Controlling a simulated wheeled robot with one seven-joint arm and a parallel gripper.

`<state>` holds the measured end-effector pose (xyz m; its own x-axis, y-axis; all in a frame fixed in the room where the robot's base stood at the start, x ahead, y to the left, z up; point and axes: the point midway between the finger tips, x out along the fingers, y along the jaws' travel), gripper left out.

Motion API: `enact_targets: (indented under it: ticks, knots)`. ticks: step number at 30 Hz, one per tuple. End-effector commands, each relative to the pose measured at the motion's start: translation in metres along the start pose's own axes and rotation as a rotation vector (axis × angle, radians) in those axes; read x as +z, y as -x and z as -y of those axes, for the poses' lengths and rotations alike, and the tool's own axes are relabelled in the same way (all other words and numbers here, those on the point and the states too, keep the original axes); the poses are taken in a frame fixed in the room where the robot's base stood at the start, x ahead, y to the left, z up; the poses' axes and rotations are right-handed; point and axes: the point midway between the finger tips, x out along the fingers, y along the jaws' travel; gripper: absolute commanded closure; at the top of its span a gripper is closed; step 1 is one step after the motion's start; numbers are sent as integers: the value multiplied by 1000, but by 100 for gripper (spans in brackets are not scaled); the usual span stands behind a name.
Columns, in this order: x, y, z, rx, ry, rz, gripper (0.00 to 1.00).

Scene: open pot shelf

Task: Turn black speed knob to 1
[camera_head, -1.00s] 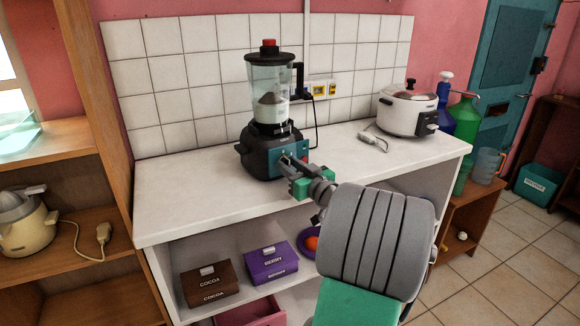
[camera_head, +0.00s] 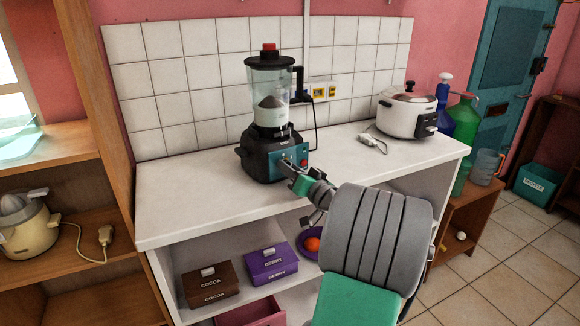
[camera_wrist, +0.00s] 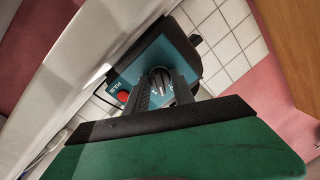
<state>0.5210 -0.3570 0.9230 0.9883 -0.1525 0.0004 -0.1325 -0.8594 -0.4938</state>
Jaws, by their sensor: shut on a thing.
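The blender (camera_head: 262,160) stands on the white counter, its teal control panel (camera_head: 291,154) facing my arm. Its clear jar (camera_head: 270,88) is seated on the base and holds pale and brown contents under a black lid. My gripper (camera_head: 285,165) reaches the panel from the right and covers most of the knob in the head view. In the wrist view, the black speed knob (camera_wrist: 159,76) sits between my two fingertips (camera_wrist: 161,84), which are shut on it. The red button (camera_wrist: 123,97) is beside it.
A white rice cooker (camera_head: 405,112) and a plug (camera_head: 368,140) are on the counter's right. Cocoa (camera_head: 209,284) and berry (camera_head: 270,264) boxes sit on the shelf below. The counter left of the blender is clear.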

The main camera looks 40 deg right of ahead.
Motion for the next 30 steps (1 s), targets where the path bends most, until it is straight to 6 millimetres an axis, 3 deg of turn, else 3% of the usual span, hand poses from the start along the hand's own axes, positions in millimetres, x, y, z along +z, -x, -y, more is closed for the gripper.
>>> enact_targets:
  ticks: [15,30]
  knots:
    - [-2,0,1,0,-413,0,100]
    - [0,0,-1,0,-531,-1,100]
